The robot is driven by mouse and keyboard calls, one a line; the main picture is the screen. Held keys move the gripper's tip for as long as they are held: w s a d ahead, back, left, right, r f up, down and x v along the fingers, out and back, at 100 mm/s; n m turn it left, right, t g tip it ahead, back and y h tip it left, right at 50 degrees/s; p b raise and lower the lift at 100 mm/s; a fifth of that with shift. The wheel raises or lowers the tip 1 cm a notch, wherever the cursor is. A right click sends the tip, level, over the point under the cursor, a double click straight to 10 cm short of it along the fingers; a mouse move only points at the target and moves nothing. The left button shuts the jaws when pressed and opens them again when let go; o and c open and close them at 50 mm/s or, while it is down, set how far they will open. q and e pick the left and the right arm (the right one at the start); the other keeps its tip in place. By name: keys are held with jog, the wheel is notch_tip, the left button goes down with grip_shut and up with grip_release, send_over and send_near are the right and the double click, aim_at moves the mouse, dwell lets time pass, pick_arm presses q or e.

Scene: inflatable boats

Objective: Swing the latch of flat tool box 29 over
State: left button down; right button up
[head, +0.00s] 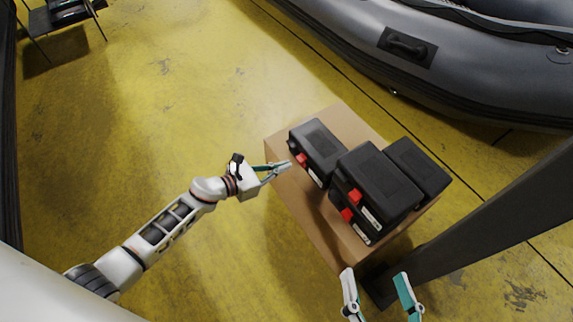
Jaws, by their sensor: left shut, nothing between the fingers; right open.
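Several black flat tool boxes with red latches and white labels sit on a brown stand (290,190). The labels are too small to read, so I cannot tell which is box 29. The left box (320,143) stands apart, with its red latch (301,160) facing my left gripper. My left gripper (288,166) is shut and empty, its tips just left of that latch; I cannot tell whether they touch. A middle box (380,180) with a red latch (354,196) rests on a lower box with another red latch (346,214). My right gripper (378,276) is open and empty at the bottom.
Another black box (417,166) is at the right of the stand. A dark post (480,220) rises close to the stand's right side. A grey inflatable boat (440,65) lies behind. A dark chair (68,12) is far left. The yellow floor at left is clear.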

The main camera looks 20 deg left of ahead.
pick_arm(q)
jog(key=p+v, duration=0.1)
jog(key=v, duration=0.5)
jog(key=shift+r, duration=0.3)
pick_arm(e)
jog(key=r, duration=0.2)
jog(key=shift+w+r+t, duration=0.3)
jog(key=shift+w+r, duration=0.05)
jog(key=shift+w, duration=0.05)
pick_arm(q)
jog(key=shift+s, duration=0.1)
